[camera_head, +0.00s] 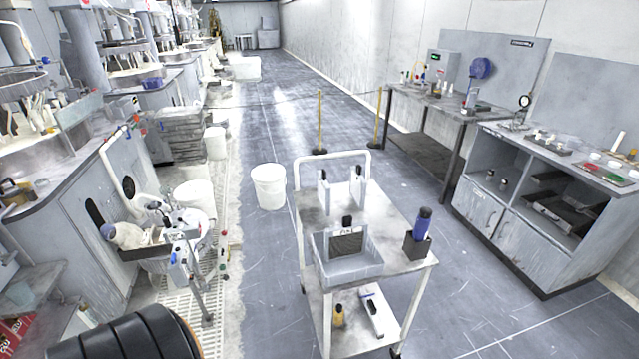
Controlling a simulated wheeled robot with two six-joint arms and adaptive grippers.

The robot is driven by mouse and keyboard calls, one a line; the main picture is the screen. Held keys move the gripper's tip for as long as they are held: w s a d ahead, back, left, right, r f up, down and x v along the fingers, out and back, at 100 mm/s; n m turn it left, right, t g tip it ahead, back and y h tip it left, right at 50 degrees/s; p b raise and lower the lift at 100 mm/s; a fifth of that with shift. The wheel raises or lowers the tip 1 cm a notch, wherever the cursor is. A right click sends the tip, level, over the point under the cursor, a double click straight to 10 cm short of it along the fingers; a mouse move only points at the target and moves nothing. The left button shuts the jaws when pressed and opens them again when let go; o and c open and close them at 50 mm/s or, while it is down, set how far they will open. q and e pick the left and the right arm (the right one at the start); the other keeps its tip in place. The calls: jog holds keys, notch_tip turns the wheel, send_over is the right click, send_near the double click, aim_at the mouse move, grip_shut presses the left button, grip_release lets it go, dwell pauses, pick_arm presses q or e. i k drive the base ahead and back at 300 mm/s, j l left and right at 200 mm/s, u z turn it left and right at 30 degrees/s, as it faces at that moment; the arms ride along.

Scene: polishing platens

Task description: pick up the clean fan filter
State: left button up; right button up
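A small dark square panel with a black tab on top (347,243) stands upright in a grey open bin (375,267) on the white cart. It looks like a filter, but it is too small to tell whether it is the clean fan filter. Its lower edge is hidden by the bin. Neither of my grippers shows in the head view.
The cart (395,222) stands in the aisle and also carries a blue bottle in a black holder (421,228). A white bucket (269,187) stands behind it at left. A workbench (420,103) and an open cabinet (505,215) line the right.

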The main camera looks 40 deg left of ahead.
aim_at(323, 190)
jog(key=i+j, duration=0.1)
jog(key=j, duration=0.3)
jog(key=i+j, duration=0.15)
jog(key=j, duration=0.25)
jog(key=i+j, duration=0.1)
jog(key=j, duration=0.25)
jog(key=i+j, duration=0.1)
jog(key=j, duration=0.3)
jog(key=i+j, duration=0.15)
jog(key=j, duration=0.25)
jog(key=i+j, duration=0.1)
jog(key=j, duration=0.3)
jog(key=i+j, duration=0.15)
jog(key=j, duration=0.2)
jog(key=i+j, duration=0.1)
jog(key=j, duration=0.3)
